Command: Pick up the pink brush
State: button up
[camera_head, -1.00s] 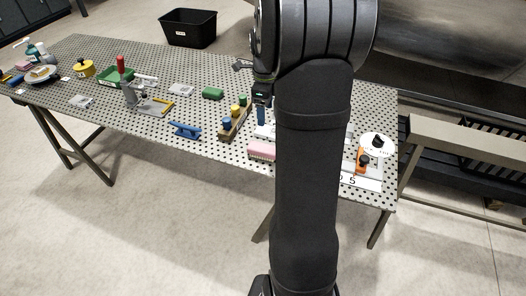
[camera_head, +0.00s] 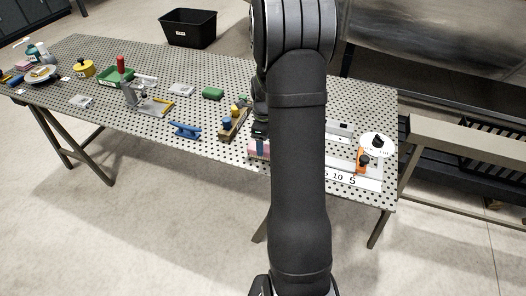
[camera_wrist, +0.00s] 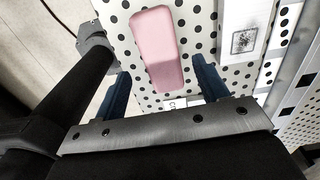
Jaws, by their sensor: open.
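The pink brush (camera_head: 252,153) lies on the near edge of the perforated table in the head view, partly hidden by my gripper (camera_head: 261,144). In the wrist view the brush (camera_wrist: 155,45) shows as a rounded pink block on the dotted surface. My gripper (camera_wrist: 160,66) is open, with one blue finger to the left of the brush's near end and one to its right. Nothing is held. I cannot tell the fingers' exact height above the table.
A wooden block with coloured knobs (camera_head: 234,124) stands just behind and left of the brush. A blue cleat (camera_head: 185,130) lies farther left. A scale strip (camera_head: 353,181) and a white dial (camera_head: 376,144) are to the right. My arm hides the table between.

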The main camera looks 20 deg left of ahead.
jog(key=shift+w+a+f, duration=0.1)
jog(key=shift+f, duration=0.9)
jog(key=shift+w+a+f, duration=0.1)
jog(key=shift+f, duration=0.85)
jog(key=c, duration=1.1)
jog(key=shift+r, duration=0.1)
notch_tip(320, 180, up, 4)
jog(key=shift+f, duration=0.1)
jog(key=d+r, duration=0.2)
jog(key=d, duration=0.2)
jog(key=d+r, duration=0.2)
jog(key=d, duration=0.1)
jog(key=s+d+r, duration=0.1)
jog(key=d+r, duration=0.2)
jog(key=d, duration=0.1)
jog(key=shift+d, duration=0.3)
